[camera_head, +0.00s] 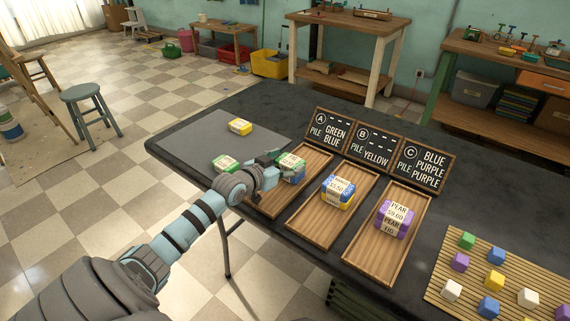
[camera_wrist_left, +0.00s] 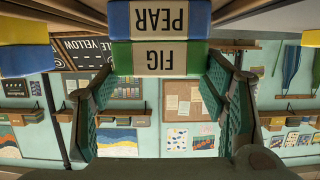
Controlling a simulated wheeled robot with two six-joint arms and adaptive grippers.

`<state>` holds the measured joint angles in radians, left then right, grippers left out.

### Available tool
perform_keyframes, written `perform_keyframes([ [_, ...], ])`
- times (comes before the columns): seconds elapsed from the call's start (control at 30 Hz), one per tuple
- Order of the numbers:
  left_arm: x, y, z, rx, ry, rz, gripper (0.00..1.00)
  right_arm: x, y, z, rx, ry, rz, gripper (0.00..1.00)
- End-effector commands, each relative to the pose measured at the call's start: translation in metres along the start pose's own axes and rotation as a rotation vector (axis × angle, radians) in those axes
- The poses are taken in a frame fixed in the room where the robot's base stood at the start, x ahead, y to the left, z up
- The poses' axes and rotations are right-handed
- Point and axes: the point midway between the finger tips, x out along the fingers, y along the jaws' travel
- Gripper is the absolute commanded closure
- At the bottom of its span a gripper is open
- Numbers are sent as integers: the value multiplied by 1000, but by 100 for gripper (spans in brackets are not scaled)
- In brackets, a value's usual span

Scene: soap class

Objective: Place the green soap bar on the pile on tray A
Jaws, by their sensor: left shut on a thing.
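The green soap bar (camera_head: 291,160), with a white label, is on top of a blue soap bar (camera_head: 292,178) on tray A (camera_head: 278,204). My left gripper (camera_head: 276,164) is shut on the green bar at the pile. In the left wrist view, upside down, the green bar labelled FIG (camera_wrist_left: 160,58) is between the two fingers and lines up against the blue bar labelled PEAR (camera_wrist_left: 160,18). I cannot tell how firmly the two bars touch. Sign A (camera_head: 328,131) behind the tray reads green, blue. My right gripper is not in view.
Another green bar (camera_head: 225,163) and a yellow bar (camera_head: 240,126) lie on the grey mat (camera_head: 195,140). Tray B (camera_head: 318,231) holds a blue and yellow pile, tray C (camera_head: 375,260) a purple pile. Coloured cubes sit on a slatted mat (camera_head: 515,258) at right.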

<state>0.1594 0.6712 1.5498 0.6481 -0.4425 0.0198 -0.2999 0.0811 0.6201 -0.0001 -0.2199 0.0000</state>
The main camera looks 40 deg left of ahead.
Motion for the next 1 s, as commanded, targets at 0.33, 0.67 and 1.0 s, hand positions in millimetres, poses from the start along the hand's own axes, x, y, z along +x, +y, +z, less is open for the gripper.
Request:
perform_keyframes([
  [0.33,0,0,1,0,0,0,14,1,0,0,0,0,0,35],
  [0.67,-15,-1,-4,3,-3,-3,14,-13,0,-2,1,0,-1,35],
  [1.0,-103,-1,-14,-1,0,-5,14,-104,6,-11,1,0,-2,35],
])
